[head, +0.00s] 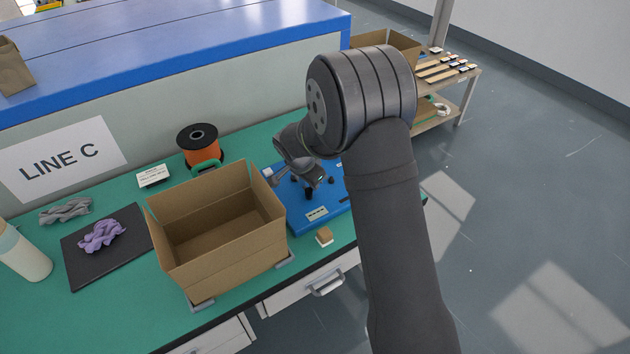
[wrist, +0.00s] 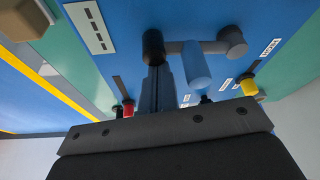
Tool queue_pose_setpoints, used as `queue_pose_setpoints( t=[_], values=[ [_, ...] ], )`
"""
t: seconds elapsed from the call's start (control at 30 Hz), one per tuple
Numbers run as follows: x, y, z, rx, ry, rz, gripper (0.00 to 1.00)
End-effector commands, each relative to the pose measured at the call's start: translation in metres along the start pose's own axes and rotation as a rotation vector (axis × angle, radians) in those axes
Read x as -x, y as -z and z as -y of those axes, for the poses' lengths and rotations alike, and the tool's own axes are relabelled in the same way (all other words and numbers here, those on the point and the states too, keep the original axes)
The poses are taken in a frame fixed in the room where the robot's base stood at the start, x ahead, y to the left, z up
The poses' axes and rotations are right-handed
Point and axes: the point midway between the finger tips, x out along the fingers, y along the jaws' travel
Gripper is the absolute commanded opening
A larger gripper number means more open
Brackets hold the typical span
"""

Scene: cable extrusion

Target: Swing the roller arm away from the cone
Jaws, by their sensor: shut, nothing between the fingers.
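The blue plate (head: 337,210) of the fixture lies on the green bench under my gripper. In the wrist view, a grey bar, which looks like the roller arm (wrist: 213,46), runs from a round grey pivot (wrist: 233,41) at right to a black knob (wrist: 153,43) at left. A pale blue cylinder, seemingly the roller (wrist: 195,66), stands by the bar. My gripper (wrist: 158,72) is shut and empty, its fingertips close to the black knob; I cannot tell whether they touch. I cannot tell which part is the cone. In the head view my arm hides much of the fixture.
An open cardboard box (head: 215,225) stands left of the plate. A small tan block (head: 324,236) sits at the front edge. An orange spool (head: 199,146) stands behind. A red part (wrist: 128,108) and a yellow part (wrist: 248,87) rise from the plate near my fingers.

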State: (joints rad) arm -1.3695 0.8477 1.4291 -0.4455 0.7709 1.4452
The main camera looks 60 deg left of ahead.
Motion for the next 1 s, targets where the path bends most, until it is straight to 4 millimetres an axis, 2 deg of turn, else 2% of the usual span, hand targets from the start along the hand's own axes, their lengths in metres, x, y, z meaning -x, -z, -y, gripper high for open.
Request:
queue_pose_setpoints(
  t=[0.5, 0.7, 1.0],
  values=[
    [0.008, -0.022, 0.006, -0.527, -0.185, 0.000, 0.00],
    [0.009, -0.027, 0.008, -0.637, -0.222, 0.000, 0.00],
    [0.010, -0.028, 0.009, -0.681, -0.237, 0.001, 0.00]
  ],
)
